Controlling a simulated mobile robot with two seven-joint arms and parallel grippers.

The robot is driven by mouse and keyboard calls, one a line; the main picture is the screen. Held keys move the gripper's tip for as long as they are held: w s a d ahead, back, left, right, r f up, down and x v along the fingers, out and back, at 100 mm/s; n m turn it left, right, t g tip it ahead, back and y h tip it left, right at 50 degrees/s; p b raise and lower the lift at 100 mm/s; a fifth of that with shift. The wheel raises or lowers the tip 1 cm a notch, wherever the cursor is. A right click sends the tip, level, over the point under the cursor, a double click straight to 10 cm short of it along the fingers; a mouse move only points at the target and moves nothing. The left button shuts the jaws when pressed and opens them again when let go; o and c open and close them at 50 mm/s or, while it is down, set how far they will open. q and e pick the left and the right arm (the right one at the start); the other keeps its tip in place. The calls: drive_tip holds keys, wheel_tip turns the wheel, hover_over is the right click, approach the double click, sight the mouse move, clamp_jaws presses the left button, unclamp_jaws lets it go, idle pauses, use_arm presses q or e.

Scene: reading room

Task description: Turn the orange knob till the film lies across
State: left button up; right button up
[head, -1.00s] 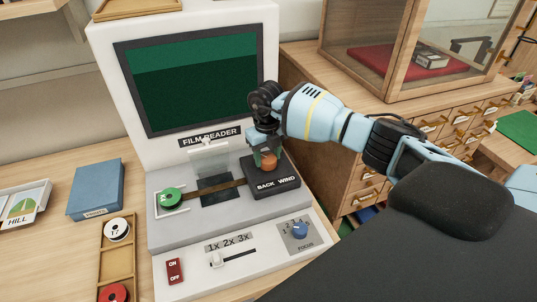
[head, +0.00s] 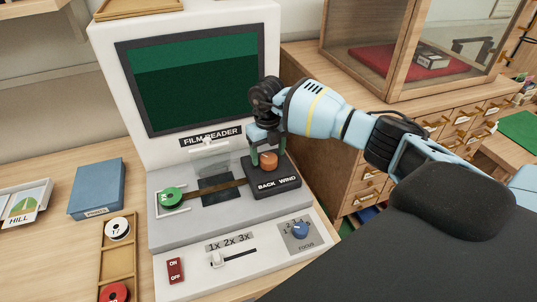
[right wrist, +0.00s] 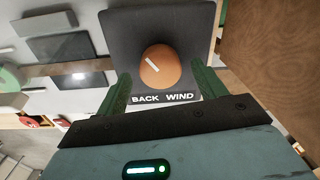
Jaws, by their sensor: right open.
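The orange knob (head: 268,160) sits on the black "BACK WIND" box (head: 276,184) at the right of the film reader (head: 165,232). My right gripper (head: 269,155) is open, with one green finger on each side of the knob and gaps between. A brown film strip (head: 228,191) runs from the green reel (head: 172,197) over the dark plate (head: 212,198) to the box. My left gripper is not in view.
The screen (head: 190,75) stands behind, green above and darker below. A clear flap (head: 208,148) is raised over the plate. The focus dial (head: 300,230), slider (head: 217,259) and red switch (head: 175,270) are in front. A wooden reel tray (head: 119,262) lies left.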

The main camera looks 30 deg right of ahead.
sight(268, 158)
wheel_tip(268, 158, up, 7)
drive_tip(key=shift+f, duration=0.2)
drive_tip(key=shift+a+f, duration=0.1)
idle(0.5)
